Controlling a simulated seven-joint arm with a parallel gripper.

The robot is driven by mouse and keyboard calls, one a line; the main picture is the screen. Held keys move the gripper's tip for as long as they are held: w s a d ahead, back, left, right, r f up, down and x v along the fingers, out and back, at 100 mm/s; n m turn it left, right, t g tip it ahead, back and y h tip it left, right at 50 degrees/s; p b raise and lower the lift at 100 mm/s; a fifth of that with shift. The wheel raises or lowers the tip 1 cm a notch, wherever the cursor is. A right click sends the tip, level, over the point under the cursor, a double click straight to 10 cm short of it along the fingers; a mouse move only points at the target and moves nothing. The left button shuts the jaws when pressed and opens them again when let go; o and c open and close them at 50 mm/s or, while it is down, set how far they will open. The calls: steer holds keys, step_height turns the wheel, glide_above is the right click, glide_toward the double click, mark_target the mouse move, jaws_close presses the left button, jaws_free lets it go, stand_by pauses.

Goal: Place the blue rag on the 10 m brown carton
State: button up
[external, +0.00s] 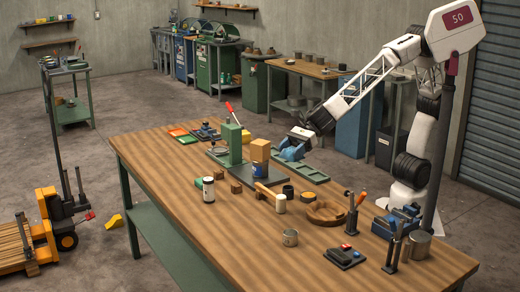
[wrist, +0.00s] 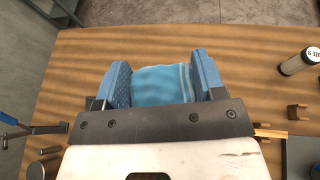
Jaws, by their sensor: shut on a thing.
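My gripper (external: 296,142) is above the back right part of the workbench in the external view. In the wrist view, its two blue fingers (wrist: 162,78) are shut on the blue rag (wrist: 160,90), which has paler stripes near its right side. In the external view the rag is too small to tell apart from the blue fingers. A tan-brown box-like block (external: 260,150) sits on top of a blue can (external: 258,170), to the left of and a little below my gripper in the picture. I cannot read any 10 m label on it.
A green upright block (external: 232,144) stands left of the brown block. The bench's front left is clear.

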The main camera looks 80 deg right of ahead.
steer(key=w+d+m+t+h, duration=0.2)
steer(key=d+m+t+h, duration=0.1)
steer(key=d, duration=1.8)
steer(key=w+d+m+t+h, duration=0.2)
steer(key=d+m+h, duration=0.15)
steer(key=d, duration=1.75)
step_height(320, 180, down, 5)
steer(key=shift+d+f, duration=0.1)
glide_above(259, 142)
steer(key=shift+s+f, duration=0.1)
steer(key=shift+f, duration=0.55)
steer(key=shift+f, duration=1.8)
steer(key=shift+f, duration=0.1)
